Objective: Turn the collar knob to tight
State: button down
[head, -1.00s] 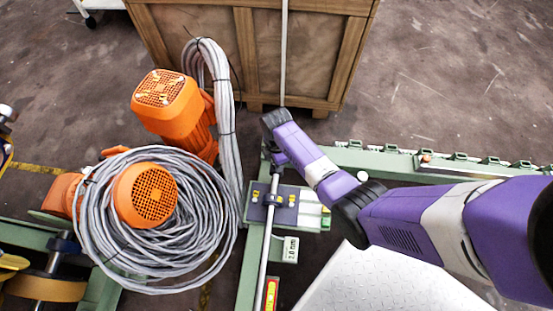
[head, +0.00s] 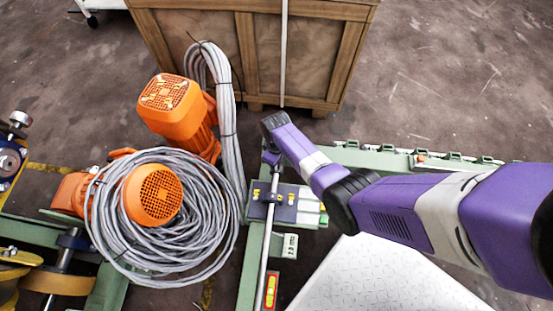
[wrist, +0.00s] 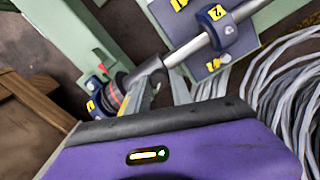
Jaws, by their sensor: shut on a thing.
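A bright steel shaft (wrist: 190,48) runs diagonally through the wrist view, with a dark blue collar (wrist: 228,32) tagged with a yellow 2 on it. Another dark blue part with yellow tags (wrist: 95,106) sits at the lower left, beside dark and reddish discs. My gripper (wrist: 158,92) is shut around a part on the shaft line between these two. The fingers hide most of it, and I cannot read any tight mark. In the head view my gripper (head: 271,158) is over the shaft's upper end, above the dark plate (head: 288,207) with yellow tags.
A big coil of grey cable (head: 205,235) and orange motors (head: 172,105) stand left of the shaft. A wooden crate (head: 260,55) stands behind. A green frame (head: 385,160) runs right under my arm. A pale plate (head: 370,280) lies at the front right.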

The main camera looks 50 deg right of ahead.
jog(key=m, duration=0.4)
jog(key=shift+m+p, duration=0.3)
jog(key=shift+p, duration=0.05)
jog(key=shift+m, duration=1.9)
jog(key=c, duration=1.1)
grip_release()
notch_tip(320, 180, up, 8)
jog(key=p, duration=0.4)
jog(key=shift+f, duration=0.1)
